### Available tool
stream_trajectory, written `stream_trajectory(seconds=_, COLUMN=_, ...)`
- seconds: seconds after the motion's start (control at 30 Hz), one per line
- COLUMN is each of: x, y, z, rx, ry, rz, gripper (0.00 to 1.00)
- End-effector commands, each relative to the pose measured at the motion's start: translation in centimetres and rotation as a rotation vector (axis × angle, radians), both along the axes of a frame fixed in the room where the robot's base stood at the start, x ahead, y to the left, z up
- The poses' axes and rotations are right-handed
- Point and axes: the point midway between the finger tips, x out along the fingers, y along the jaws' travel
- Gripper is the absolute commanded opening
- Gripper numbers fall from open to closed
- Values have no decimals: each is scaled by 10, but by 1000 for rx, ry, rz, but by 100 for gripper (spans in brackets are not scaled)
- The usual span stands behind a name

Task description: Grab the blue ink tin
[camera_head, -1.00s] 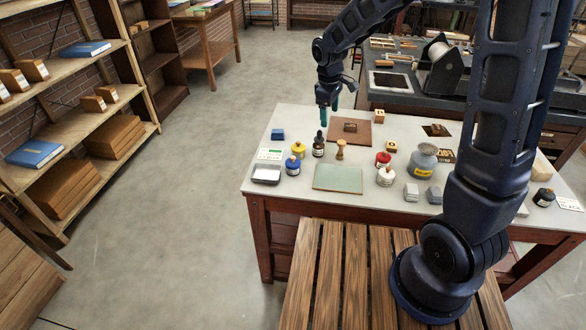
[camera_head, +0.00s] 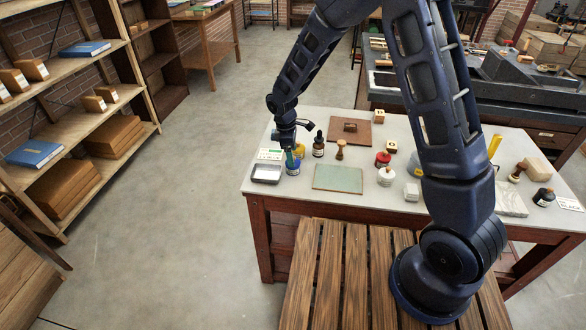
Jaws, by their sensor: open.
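The blue ink tin (camera_head: 293,168) is a small dark jar with a pale label near the left end of the pale table (camera_head: 345,120). My gripper (camera_head: 291,161) points down right at the tin, its green fingers covering the tin's top. It is open. Whether the fingers stand around the tin or just above it I cannot tell. A yellow-lidded tin (camera_head: 300,149) is close behind, partly hidden by my gripper.
A dropper bottle (camera_head: 319,145), a wooden stamp (camera_head: 340,149) and a green mat (camera_head: 338,178) are to the right. Red (camera_head: 382,160) and white (camera_head: 386,177) tins stand farther right.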

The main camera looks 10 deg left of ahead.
Motion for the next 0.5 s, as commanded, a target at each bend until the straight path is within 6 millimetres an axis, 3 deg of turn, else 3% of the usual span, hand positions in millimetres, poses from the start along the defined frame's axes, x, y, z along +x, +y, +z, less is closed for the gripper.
stream_trajectory(seconds=0.27, x=1, y=-1, z=-13, rx=0, ry=0, rz=-1, gripper=75)
stream_trajectory(seconds=0.5, x=7, y=0, z=-40, rx=-1, ry=1, rz=0, gripper=75)
